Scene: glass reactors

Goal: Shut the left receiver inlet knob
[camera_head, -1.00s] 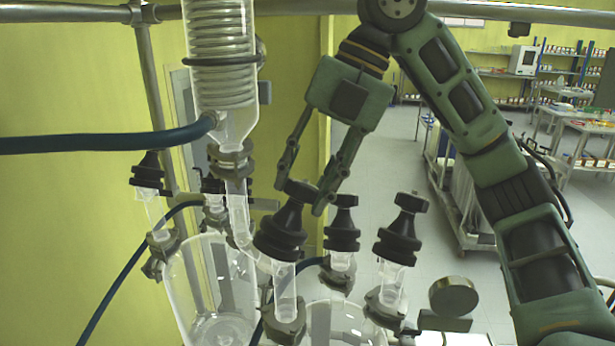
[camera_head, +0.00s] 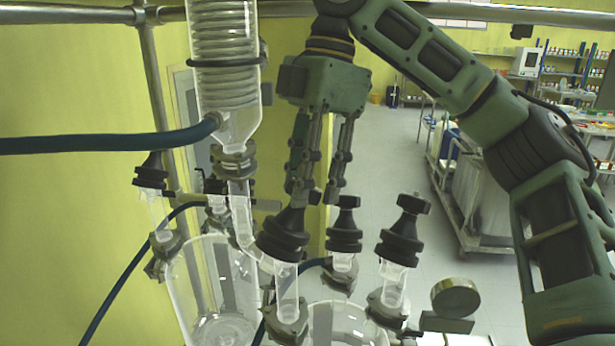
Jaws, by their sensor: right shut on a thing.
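A black ribbed knob (camera_head: 283,238) sits on a clear glass neck in the front middle. My right gripper (camera_head: 314,194) reaches down from above, with its fingertips at the top of this knob, shut on it; the fingers partly hide the knob's top. Two round glass vessels show below: a left one (camera_head: 208,295) and a right one (camera_head: 345,322), cut off by the bottom edge. I cannot tell for certain which knob is the left receiver inlet knob. My left gripper is not in view.
Other black knobs stand close by: one (camera_head: 344,228) just right, one (camera_head: 403,232) farther right, one (camera_head: 151,172) at the left. A coiled glass condenser (camera_head: 225,70) hangs left of my gripper, with a blue hose (camera_head: 105,143). A round gauge (camera_head: 455,297) stands at lower right.

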